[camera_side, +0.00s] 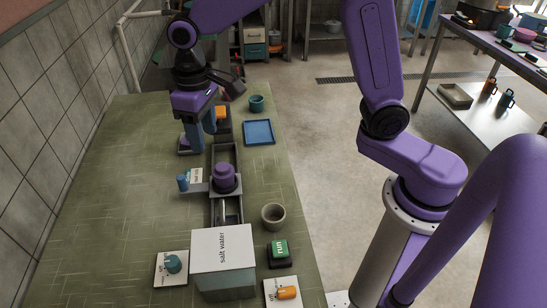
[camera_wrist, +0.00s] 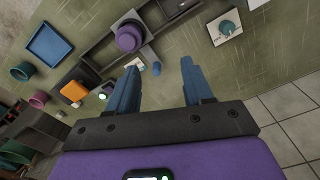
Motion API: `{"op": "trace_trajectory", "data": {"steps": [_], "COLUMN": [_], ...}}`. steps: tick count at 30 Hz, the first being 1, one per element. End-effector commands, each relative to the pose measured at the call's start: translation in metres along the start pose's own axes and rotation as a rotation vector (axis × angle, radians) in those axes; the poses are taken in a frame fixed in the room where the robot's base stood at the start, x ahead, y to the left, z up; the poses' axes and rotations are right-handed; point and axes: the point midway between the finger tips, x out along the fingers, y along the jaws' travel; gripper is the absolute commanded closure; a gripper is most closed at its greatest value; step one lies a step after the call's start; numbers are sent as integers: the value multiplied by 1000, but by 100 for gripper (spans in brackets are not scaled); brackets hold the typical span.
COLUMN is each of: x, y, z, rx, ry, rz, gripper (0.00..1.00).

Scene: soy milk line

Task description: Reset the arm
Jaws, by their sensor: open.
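My gripper (camera_side: 201,136) is purple with blue fingers and hangs above the far part of the green table in the side view. In the wrist view my gripper (camera_wrist: 154,87) has its two blue fingers spread apart, with nothing between them. The purple arm reaches in from the right, over the floor and the table. No held object shows in either view.
On the green table (camera_side: 120,190) stand a salt water box (camera_side: 224,268), a purple round part (camera_side: 224,177) on a grey track, a grey bowl (camera_side: 273,216), a blue tray (camera_side: 259,132), a teal cup (camera_side: 257,104) and a green run button (camera_side: 278,250). A tiled wall (camera_side: 50,120) borders the left.

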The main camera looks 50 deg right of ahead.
Motion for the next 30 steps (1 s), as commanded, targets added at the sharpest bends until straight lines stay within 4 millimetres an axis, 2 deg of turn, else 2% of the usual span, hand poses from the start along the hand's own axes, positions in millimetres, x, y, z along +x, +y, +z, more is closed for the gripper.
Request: {"op": "trace_trajectory", "data": {"steps": [1, 10, 21, 25, 30], "x": [-3, -10, -4, 0, 4], "y": [0, 3, 22, 30, 36], "z": [15, 106, 223, 255, 279], "rx": [-37, -269, -554, -635, -697], "ry": [2, 7, 14, 16, 16], "rz": [-1, -5, -10, -12, -13], "gripper": [49, 49, 49, 49, 49]}}
